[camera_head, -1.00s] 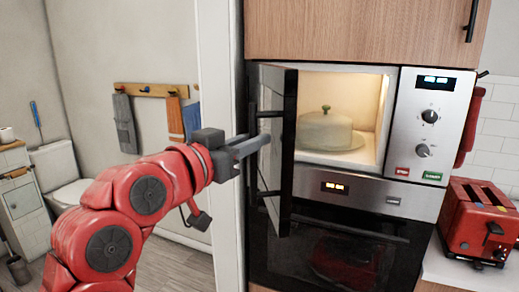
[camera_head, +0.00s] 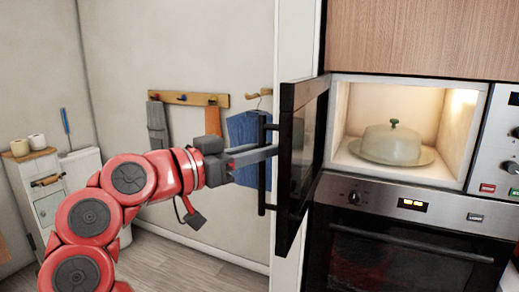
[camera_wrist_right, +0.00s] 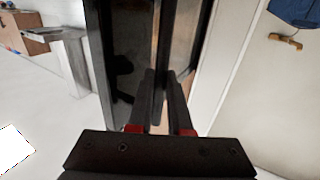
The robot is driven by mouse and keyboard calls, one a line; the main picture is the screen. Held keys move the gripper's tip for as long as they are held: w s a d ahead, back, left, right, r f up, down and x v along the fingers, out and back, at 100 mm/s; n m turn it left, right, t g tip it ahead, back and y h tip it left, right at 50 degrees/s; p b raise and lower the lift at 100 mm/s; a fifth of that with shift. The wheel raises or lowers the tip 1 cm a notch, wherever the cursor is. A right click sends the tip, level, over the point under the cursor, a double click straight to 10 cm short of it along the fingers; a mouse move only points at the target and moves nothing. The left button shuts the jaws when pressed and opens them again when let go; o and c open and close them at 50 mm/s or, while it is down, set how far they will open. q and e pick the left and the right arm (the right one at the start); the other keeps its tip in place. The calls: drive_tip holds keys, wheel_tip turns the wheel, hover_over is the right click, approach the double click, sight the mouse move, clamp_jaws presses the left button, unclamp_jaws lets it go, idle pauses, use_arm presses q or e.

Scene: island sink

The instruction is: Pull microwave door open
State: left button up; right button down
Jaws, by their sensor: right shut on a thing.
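The microwave door (camera_head: 307,145) stands wide open in the head view, hinged at the left of the lit microwave cavity (camera_head: 452,130). Its dark vertical handle (camera_head: 262,190) is on the outer side, near the free edge. My right gripper (camera_head: 271,153) comes in from the left and is shut on this handle. In the right wrist view, the two fingers (camera_wrist_right: 163,100) lie on either side of the handle, partly hiding it. A domed dish with a lid (camera_head: 392,146) sits inside the cavity. My left gripper is not in view.
An oven (camera_head: 400,245) is below the microwave, and its control panel (camera_head: 492,150) is at the right. A wall rack (camera_head: 188,98) with hanging towels is behind my arm. Open floor (camera_head: 200,262) lies left of the door.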

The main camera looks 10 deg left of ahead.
drive_tip(key=shift+w+a+r, duration=0.1)
idle(0.4)
drive_tip(key=c, duration=0.8)
unclamp_jaws()
drive_tip(key=shift+w, duration=0.1)
drive_tip(key=shift+c, duration=0.2)
drive_tip(key=b+v, duration=0.1)
drive_tip(key=v, duration=0.6)
drive_tip(key=shift+a, duration=0.2)
